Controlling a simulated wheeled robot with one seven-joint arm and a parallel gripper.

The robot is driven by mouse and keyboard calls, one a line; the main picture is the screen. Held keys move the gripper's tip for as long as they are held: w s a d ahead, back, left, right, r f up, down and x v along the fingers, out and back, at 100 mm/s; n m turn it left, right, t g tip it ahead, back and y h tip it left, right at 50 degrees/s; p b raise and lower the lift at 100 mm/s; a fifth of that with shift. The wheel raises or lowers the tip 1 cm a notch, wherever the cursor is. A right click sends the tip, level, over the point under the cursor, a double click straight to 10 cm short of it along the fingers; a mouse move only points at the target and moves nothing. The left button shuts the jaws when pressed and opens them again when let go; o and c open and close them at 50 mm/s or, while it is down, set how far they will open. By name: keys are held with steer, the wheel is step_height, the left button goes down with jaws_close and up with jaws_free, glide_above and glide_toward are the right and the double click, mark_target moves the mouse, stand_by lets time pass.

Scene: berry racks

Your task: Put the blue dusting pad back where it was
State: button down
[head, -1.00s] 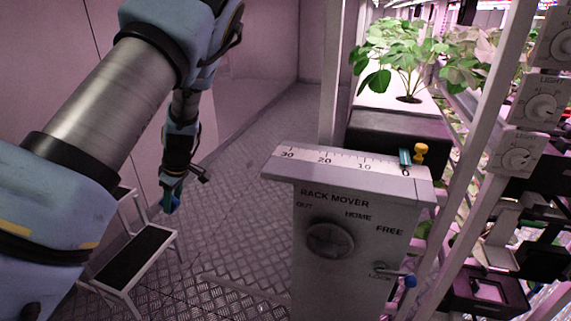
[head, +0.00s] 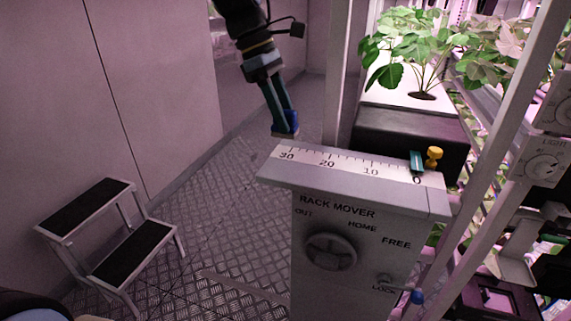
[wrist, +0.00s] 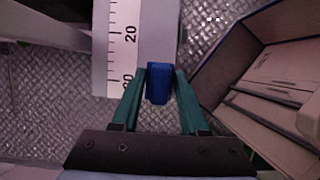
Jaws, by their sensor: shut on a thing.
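My gripper (head: 285,122) is shut on the blue dusting pad (head: 291,121). In the head view the pad shows at the fingertips, just behind the left end of the rack mover's top, near the 30 mark. In the wrist view the blue pad (wrist: 158,82) sits between the two teal fingers (wrist: 158,95), beside the scale strip (wrist: 124,45). I cannot tell the height of the pad over the scale top.
The rack mover post (head: 345,240) has a dial (head: 331,251) and a blue-tipped lever (head: 416,297). A teal marker (head: 416,162) and a yellow knob (head: 434,157) stand at the scale's 0 end. Plants (head: 410,50) are behind. A step stool (head: 110,235) stands left on open floor.

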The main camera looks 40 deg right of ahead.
step_height(320, 180, down, 9)
steer(key=shift+f+p, duration=0.15)
steer(key=shift+p, duration=0.6)
steer(key=shift+c, duration=2.1)
jaws_free()
steer(key=b+v, duration=0.1)
steer(key=v, duration=1.1)
steer(key=shift+b, duration=0.3)
steer(key=w+a+f+m+t, duration=0.1)
steer(key=w+a+f, duration=0.15)
steer(key=a, duration=0.35)
steer(key=w+a+f+m+t, duration=0.1)
steer(key=w+a+f, duration=0.1)
steer(key=w+a, duration=0.3)
steer(key=s+a+f+m+t+y, duration=0.1)
steer(key=a+f+m, duration=0.2)
steer(key=a, duration=1)
steer(key=s+a+f+m+t+y, duration=0.1)
steer(key=a+f, duration=0.3)
steer(key=a, duration=1)
steer(key=shift+a+f+m+t, duration=0.25)
steer(key=shift+m+t, duration=0.45)
steer(key=shift+m, duration=0.2)
